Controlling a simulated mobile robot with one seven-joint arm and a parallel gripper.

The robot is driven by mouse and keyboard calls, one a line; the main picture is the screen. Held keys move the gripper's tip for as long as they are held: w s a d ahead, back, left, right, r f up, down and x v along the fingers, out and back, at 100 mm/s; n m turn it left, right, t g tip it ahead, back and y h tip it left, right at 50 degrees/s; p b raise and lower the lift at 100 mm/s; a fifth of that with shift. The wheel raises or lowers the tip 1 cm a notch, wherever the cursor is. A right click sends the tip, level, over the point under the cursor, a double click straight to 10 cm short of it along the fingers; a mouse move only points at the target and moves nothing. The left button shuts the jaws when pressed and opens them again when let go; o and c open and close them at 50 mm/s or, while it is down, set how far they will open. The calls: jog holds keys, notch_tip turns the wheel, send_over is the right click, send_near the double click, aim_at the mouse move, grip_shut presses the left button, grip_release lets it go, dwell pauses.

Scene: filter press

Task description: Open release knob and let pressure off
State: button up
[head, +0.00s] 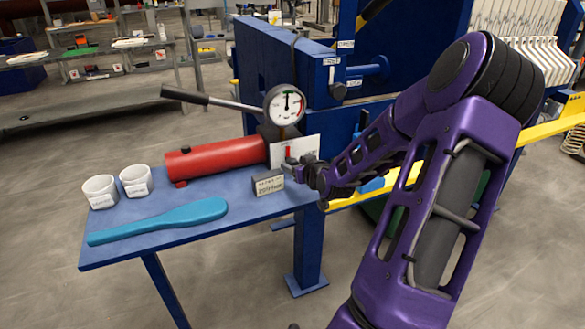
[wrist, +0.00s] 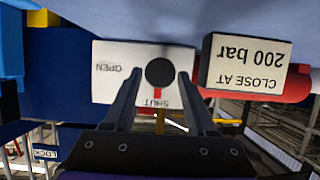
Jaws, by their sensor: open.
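The release knob (wrist: 160,72) is a round black knob on a white plate (wrist: 115,85) marked OPEN and SHUT. The wrist picture is upside down. A red pointer (wrist: 157,93) extends from the knob toward SHUT. My gripper (wrist: 159,76) is open, with one fingertip on each side of the knob; I cannot tell whether they touch it. In the head view my gripper (head: 300,171) is in front of the white plate (head: 308,147) and the knob is hard to make out. The pressure gauge (head: 285,104) stands above, its needle pointing roughly upward.
A sign block (head: 268,184) reading CLOSE AT 200 bar stands close beside my gripper. The red pump cylinder (head: 215,158) with its lever (head: 210,100), two white cups (head: 136,181) and a teal paddle (head: 160,221) are on the blue table (head: 238,221). The blue press frame (head: 270,70) rises behind.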

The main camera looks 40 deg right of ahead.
jog(key=shift+x, duration=1.15)
grip_shut()
